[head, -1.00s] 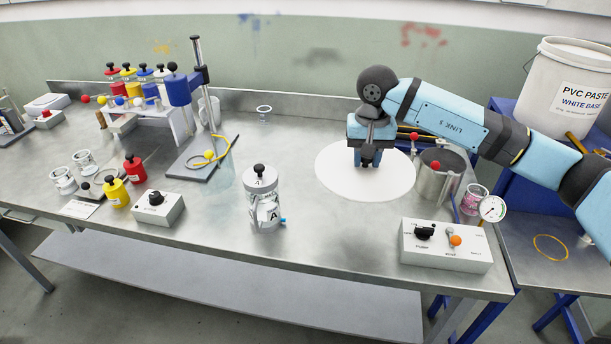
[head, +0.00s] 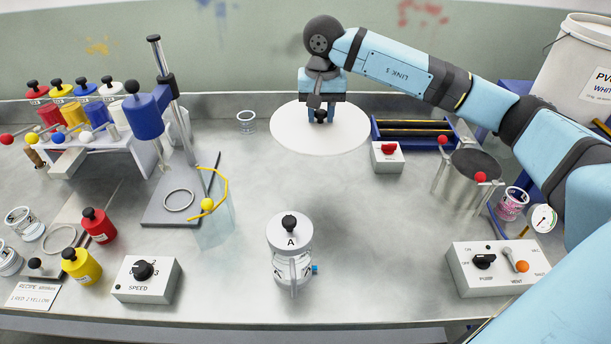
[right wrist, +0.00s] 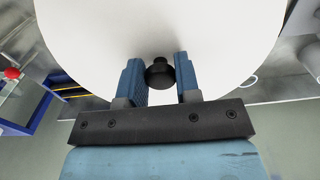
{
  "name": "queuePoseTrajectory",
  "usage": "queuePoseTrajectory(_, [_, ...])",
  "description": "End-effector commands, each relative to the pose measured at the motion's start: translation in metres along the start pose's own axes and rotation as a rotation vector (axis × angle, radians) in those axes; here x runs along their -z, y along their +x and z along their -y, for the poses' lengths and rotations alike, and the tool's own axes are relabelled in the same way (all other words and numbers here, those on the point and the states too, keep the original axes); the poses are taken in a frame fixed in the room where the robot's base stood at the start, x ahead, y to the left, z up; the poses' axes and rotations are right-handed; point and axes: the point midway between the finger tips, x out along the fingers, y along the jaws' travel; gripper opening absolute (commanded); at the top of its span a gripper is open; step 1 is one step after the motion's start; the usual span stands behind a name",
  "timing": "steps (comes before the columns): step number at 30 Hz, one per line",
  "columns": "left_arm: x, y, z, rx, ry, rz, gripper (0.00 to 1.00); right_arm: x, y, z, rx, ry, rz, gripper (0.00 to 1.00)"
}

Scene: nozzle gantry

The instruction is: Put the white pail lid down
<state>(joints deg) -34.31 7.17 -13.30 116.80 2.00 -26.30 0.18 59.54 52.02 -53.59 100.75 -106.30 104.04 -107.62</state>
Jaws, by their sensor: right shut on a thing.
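The white pail lid (head: 290,132) is a flat round white disc at the back middle of the bench in the head view. My right gripper (head: 320,116) is over its middle, shut on its black knob. In the right wrist view, the lid (right wrist: 90,40) fills the upper part, with the black knob (right wrist: 160,72) between the two blue fingers of the gripper (right wrist: 159,80). I cannot tell whether the lid touches the bench. My left gripper is not in view.
A box with a red knob (head: 387,157) and a blue-edged rack (head: 412,131) stand right of the lid. A small clear cup (head: 246,122) is left of it. A metal pot (head: 466,178) and white pail (head: 578,75) are farther right.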

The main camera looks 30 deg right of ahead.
Motion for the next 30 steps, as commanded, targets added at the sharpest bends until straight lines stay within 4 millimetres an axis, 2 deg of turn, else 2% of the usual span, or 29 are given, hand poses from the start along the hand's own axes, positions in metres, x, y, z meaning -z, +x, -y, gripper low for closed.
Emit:
queuePoseTrajectory(8, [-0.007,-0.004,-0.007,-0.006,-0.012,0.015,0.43,-0.001,0.064,0.0,-0.003,0.0,0.006,0.03])
queuePoseTrajectory(15, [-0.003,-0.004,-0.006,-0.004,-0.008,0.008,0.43,-0.001,0.126,0.0,-0.002,-0.001,0.005,0.03])
queuePoseTrajectory(18, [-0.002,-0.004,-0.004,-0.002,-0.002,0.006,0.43,-0.001,0.143,0.0,-0.002,0.0,0.004,0.03])
queuePoseTrajectory(26, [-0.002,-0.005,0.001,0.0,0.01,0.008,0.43,-0.001,0.163,-0.001,-0.002,0.0,0.003,0.03])
queuePoseTrajectory(30, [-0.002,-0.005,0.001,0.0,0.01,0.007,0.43,-0.002,0.184,0.0,-0.002,0.0,0.004,0.03])
